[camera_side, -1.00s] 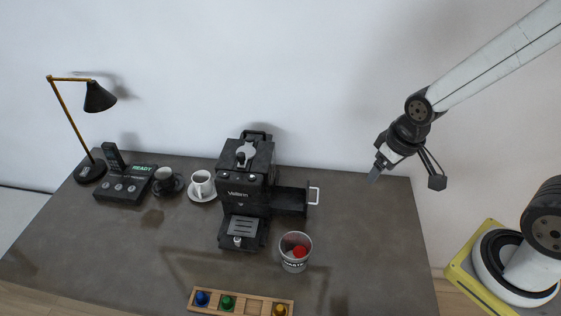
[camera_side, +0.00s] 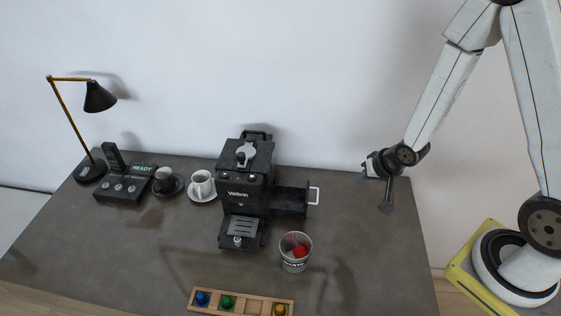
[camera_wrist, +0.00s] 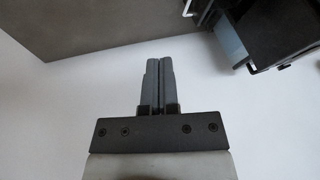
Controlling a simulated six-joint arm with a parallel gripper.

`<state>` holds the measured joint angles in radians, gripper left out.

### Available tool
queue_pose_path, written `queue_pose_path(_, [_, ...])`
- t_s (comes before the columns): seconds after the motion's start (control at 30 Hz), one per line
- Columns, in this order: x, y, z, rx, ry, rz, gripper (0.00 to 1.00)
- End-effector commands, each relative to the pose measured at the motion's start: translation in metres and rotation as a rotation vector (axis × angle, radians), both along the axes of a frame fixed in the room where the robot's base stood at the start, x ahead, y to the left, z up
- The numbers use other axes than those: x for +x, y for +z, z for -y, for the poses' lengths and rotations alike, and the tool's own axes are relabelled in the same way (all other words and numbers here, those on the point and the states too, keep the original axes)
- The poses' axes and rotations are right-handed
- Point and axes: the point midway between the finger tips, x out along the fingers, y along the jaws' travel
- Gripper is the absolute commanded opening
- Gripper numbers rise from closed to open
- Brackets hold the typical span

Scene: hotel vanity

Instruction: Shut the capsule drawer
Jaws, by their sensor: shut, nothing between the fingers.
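The black coffee machine (camera_side: 246,190) stands at the middle of the grey table. Its capsule drawer (camera_side: 290,201) sticks out to the right, open, with a pale handle (camera_side: 314,196) at its end. In the wrist view the drawer (camera_wrist: 278,32) shows at the upper right, with part of its handle (camera_wrist: 285,62). My gripper (camera_side: 364,171) is low at the table's right side, right of the handle and apart from it. In the wrist view its fingers (camera_wrist: 158,65) are together with nothing between them.
A clear waste cup (camera_side: 295,254) with red contents stands in front of the drawer. A wooden capsule tray (camera_side: 254,305) lies at the front edge. White and black cups (camera_side: 201,184), a phone (camera_side: 120,182) and a lamp (camera_side: 97,100) stand left. The table right of the drawer is clear.

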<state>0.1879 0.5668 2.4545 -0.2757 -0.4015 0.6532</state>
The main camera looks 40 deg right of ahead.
Motion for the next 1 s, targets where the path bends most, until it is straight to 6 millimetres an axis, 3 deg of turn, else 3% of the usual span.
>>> queue_pose_path(0.2, [0.002,-0.022,0.003,0.090,-0.086,0.048,0.00])
queue_pose_path(0.67, [0.005,-0.028,0.003,0.114,-0.105,0.064,0.00])
queue_pose_path(1.0, [0.015,-0.045,0.001,0.114,-0.104,0.061,0.00])
